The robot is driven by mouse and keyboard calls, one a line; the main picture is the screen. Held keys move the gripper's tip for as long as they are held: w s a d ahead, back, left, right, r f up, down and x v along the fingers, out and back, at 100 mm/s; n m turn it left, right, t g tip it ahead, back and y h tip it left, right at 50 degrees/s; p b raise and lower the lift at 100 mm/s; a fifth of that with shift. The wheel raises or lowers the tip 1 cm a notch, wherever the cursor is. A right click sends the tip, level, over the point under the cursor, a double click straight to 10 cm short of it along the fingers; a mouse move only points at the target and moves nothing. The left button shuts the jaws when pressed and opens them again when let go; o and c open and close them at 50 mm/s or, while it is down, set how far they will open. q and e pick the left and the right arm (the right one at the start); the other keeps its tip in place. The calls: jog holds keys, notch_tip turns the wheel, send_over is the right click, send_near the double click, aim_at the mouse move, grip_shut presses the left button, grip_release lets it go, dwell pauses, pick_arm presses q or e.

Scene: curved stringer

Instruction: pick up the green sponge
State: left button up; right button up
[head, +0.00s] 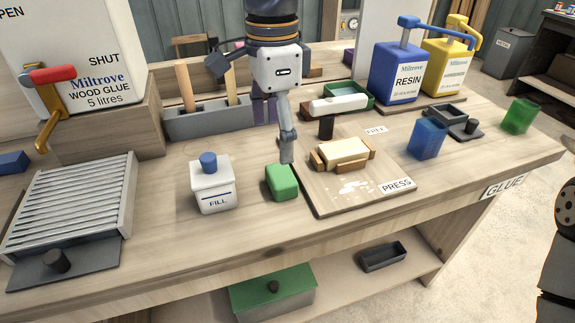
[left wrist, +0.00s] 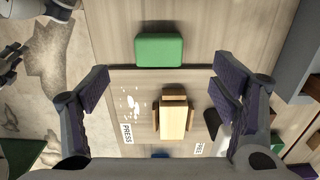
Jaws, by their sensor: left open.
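The green sponge (head: 281,182) lies on the bench top, just left of the press board. It also shows in the left wrist view (left wrist: 160,50), above the gap between my fingers. My left gripper (head: 277,130) points down over the bench, with one fingertip appearing just above the sponge in the head view. In the left wrist view its jaws (left wrist: 165,87) are wide apart with nothing between the pads. A part of my right arm shows at the right edge of the head view. My right gripper (left wrist: 10,65) shows at the left wrist view's edge; its finger opening is unclear.
The white FILL jar (head: 213,185) stands left of the sponge. The press board (head: 330,200) to its right bears a pale block (head: 343,151) in a wooden holder. A grey caddy (head: 205,122) stands behind. Bench top before the sponge is clear.

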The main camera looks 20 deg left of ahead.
aim_at(281, 174)
pick_arm(q)
jog(key=f, duration=0.9)
jog(key=shift+w+d+f, duration=0.15)
jog(key=shift+d+f, duration=0.15)
jog(key=shift+d, duration=0.05)
jog(key=c, duration=1)
